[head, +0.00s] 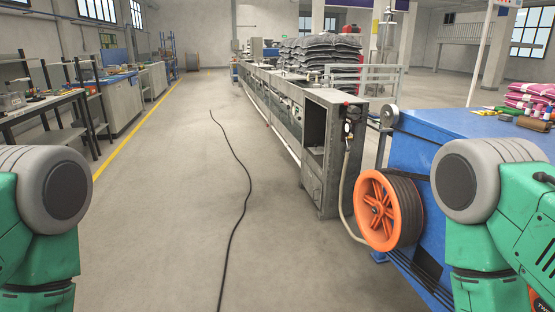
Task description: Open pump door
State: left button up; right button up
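No part is clearly recognisable as the pump door. A grey metal cabinet (337,165) stands at the near end of a long machine line, right of centre. Its narrow left face has a dark opening at the top and a recess below; I cannot tell whether a door belongs to it. A small dark gauge-like fitting and a pale hose (346,180) are on its right side. My two green and grey arms show at the lower left and lower right edges. Neither gripper is in view.
A blue machine (410,140) with an orange pulley wheel (377,210) stands at the right, close to my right arm. A black cable (241,205) lies along the open grey floor. Workbenches (40,112) line the left, beyond a yellow floor line (132,132).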

aim_at(311, 183)
jog(key=i, duration=2.05)
jog(key=i+j+z, duration=0.1)
jog(key=i+z, duration=0.3)
jog(key=i+j+z, duration=0.25)
jog(key=i+z, duration=0.2)
jog(key=i+j+z, duration=1.1)
jog(key=j+z, duration=0.15)
jog(key=j, duration=0.3)
jog(key=i+j+z, duration=0.15)
jog(key=j+z, duration=0.25)
jog(key=j, duration=0.2)
